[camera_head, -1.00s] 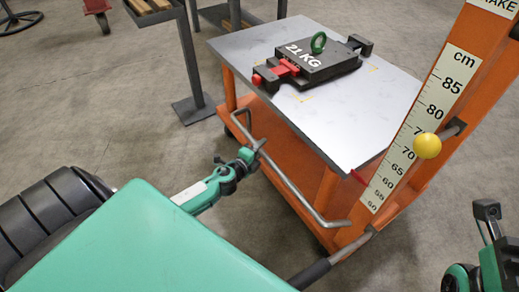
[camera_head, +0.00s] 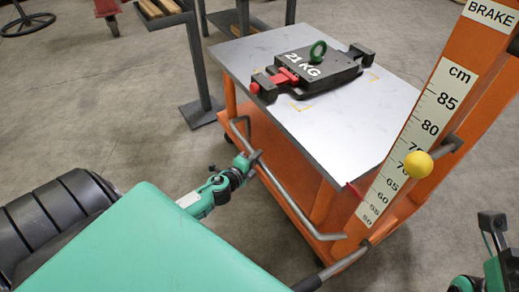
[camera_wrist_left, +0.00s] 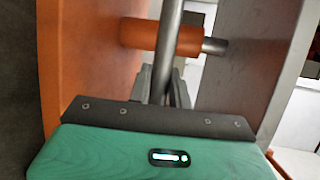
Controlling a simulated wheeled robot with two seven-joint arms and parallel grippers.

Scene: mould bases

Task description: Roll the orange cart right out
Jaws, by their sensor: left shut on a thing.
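The orange cart (camera_head: 265,150) stands in front of me, with a grey top plate (camera_head: 375,115) and a bent steel push bar (camera_head: 287,200) on its near side. My left gripper (camera_head: 252,160) is shut on the push bar near its far left end. An orange mast (camera_head: 440,110) with a cm scale and a BRAKE label rises at the right. Only green and black parts of my right arm show at the right edge.
A black 21 KG weight (camera_head: 310,75) with a green ring lies on the top plate. A yellow knob (camera_head: 418,165) sits by the mast. A grey stand (camera_head: 203,110) is close behind the cart's left side. Bare concrete floor lies left of the cart.

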